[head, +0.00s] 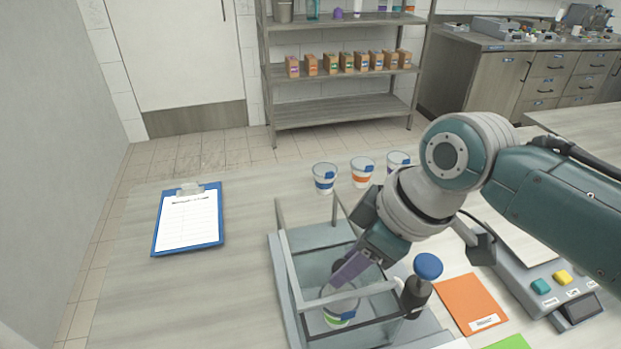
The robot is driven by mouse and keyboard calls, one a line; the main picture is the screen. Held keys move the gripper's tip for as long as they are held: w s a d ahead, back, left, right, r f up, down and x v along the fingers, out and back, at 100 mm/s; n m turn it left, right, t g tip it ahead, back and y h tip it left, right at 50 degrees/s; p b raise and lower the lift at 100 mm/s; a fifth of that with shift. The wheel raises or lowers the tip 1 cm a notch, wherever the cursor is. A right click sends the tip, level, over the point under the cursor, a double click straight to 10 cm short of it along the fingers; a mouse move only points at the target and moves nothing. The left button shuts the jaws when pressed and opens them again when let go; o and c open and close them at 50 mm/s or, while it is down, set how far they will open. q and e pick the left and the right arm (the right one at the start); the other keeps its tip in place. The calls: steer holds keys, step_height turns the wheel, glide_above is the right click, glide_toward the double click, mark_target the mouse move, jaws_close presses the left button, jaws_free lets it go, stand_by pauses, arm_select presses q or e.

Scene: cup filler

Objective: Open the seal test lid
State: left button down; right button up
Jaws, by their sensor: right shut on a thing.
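The seal tester (283,275) is a grey-blue tray with a raised metal frame and see-through sides on the table. I cannot make out its lid clearly as a separate part. A white cup with a green and blue band (340,318) stands low inside the frame. My right gripper (335,289) reaches down into the frame from the upper right, its purple fingers shut at the cup's rim. The fingers hide part of the rim. A black post with a blue knob (428,266) stands at the tester's right side. My left gripper is out of view.
Several banded cups, including a blue one (325,178) and an orange one (362,171), stand behind the tester. A clipboard (188,220) lies to the left, with bare table between. An orange card (467,302) and a device with coloured buttons (550,285) are to the right.

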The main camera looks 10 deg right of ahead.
jaws_close()
stand_by(0.8)
